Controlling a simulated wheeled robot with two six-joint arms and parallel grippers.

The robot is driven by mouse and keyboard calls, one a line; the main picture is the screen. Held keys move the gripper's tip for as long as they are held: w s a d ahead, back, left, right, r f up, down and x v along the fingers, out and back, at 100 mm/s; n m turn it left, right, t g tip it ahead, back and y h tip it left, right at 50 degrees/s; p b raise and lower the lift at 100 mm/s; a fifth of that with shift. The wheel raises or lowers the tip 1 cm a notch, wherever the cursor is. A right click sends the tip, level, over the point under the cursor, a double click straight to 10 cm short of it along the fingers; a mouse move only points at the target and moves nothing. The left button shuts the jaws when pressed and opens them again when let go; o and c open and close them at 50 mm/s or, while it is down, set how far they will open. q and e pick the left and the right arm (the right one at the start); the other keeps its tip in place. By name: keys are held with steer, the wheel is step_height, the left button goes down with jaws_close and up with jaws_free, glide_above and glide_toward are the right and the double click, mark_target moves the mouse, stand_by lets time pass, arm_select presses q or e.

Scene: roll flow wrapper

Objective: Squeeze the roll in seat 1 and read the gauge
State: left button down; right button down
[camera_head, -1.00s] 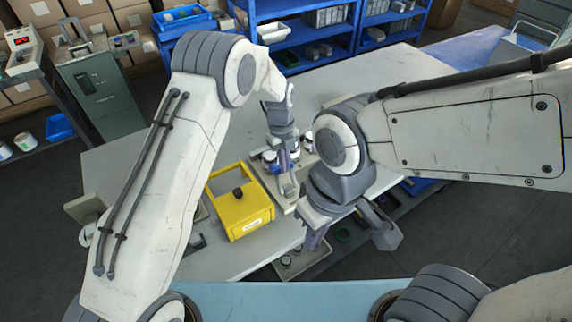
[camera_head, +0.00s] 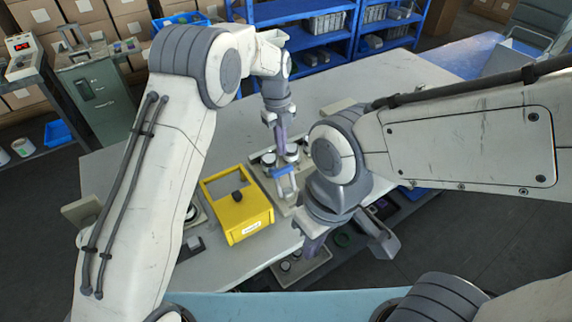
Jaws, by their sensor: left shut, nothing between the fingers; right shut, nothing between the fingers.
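My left gripper (camera_head: 284,148) points down over a light tray (camera_head: 284,206) in the middle of the table. It is shut and holds nothing. Small rolls with pale tops (camera_head: 268,159) stand in the tray close to its fingertips; contact cannot be told. Which seat is seat 1 cannot be told. My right gripper (camera_head: 314,243) hangs near the table's front edge, partly hidden by its own wrist, shut and empty. A box with a red display (camera_head: 21,45) is at the upper left; its digits are unreadable.
A pale tray with round items (camera_head: 292,268) sits below the table's front edge. Blue shelves (camera_head: 305,42) stand behind.

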arm_select(q)
steer(key=shift+w+a+r, duration=0.45)
steer(key=shift+w+r, duration=0.25)
steer(key=shift+r, duration=0.05)
steer(key=shift+s, duration=0.1)
